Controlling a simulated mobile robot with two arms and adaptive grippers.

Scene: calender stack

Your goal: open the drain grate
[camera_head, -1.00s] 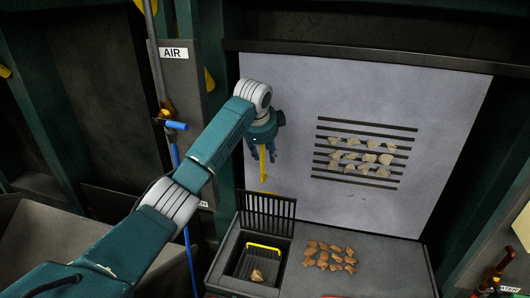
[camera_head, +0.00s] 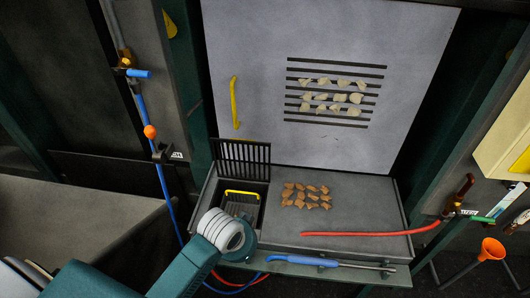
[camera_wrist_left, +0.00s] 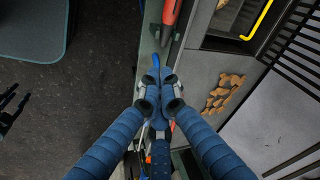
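The drain grate (camera_head: 241,160) is a black barred panel standing upright at the back edge of the pit, so the pit (camera_head: 262,213) is uncovered. Inside the pit a yellow handle (camera_head: 242,193) shows above a slatted basket. In the left wrist view, dark slats of the grate (camera_wrist_left: 302,45) show at upper right beside a yellow handle. My left gripper (camera_wrist_left: 157,78) hangs over the front ledge, apart from the grate. Its blue fingers come close together at the tips; whether they hold anything is unclear. My wrist hides the gripper in the head view. My right gripper is not visible.
Brown chips (camera_head: 305,196) lie on the deck right of the pit. A red hose (camera_head: 375,234) crosses the deck. A blue-handled tool (camera_head: 325,263) lies along the front ledge. A pale panel (camera_head: 250,60) with slots and a yellow handle stands behind.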

